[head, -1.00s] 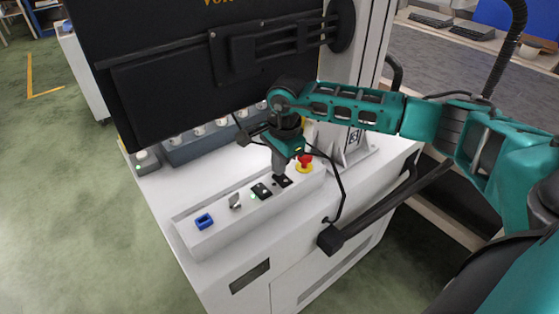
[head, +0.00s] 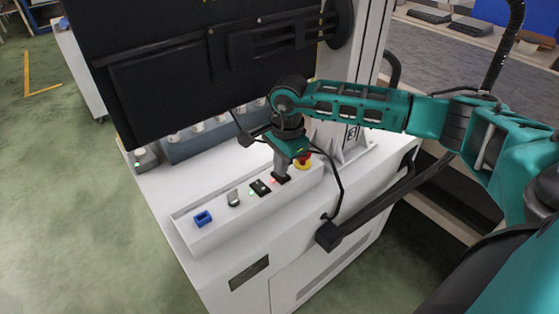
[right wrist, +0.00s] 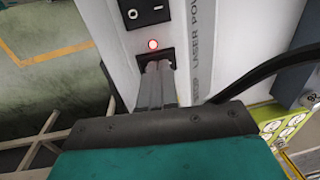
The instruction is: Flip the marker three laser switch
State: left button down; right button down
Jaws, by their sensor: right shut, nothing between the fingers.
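The laser switch is a small black rocker switch (head: 284,180) on the sloped white control panel, under my right fingertips. In the right wrist view the same switch (right wrist: 168,55) is partly hidden by my fingers, and "LASER POW…" is printed beside it. A red light (right wrist: 152,44) glows next to it; it also shows in the head view (head: 273,181). My right gripper (head: 279,176) is shut and empty, pointing down, its tips at the switch; in the right wrist view the shut fingers (right wrist: 157,72) reach the switch face. The rocker's position is hidden. My left gripper is not in view.
Another black rocker switch (head: 260,187) with a green light sits to the left, then a grey knob (head: 233,198) and a blue part (head: 203,218). A red and yellow emergency stop button (head: 304,161) is close to the right of my gripper. A large black monitor (head: 190,80) overhangs the panel.

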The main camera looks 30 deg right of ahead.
jog(key=r+p, duration=0.2)
jog(key=r, duration=0.1)
jog(key=r+p, duration=0.1)
jog(key=r, duration=0.1)
jog(key=shift+w+r, duration=0.1)
jog(key=shift+w, duration=0.25)
jog(key=r, duration=0.4)
jog(key=shift+w+r, duration=0.3)
jog(key=shift+r, duration=0.1)
jog(key=shift+a, duration=0.1)
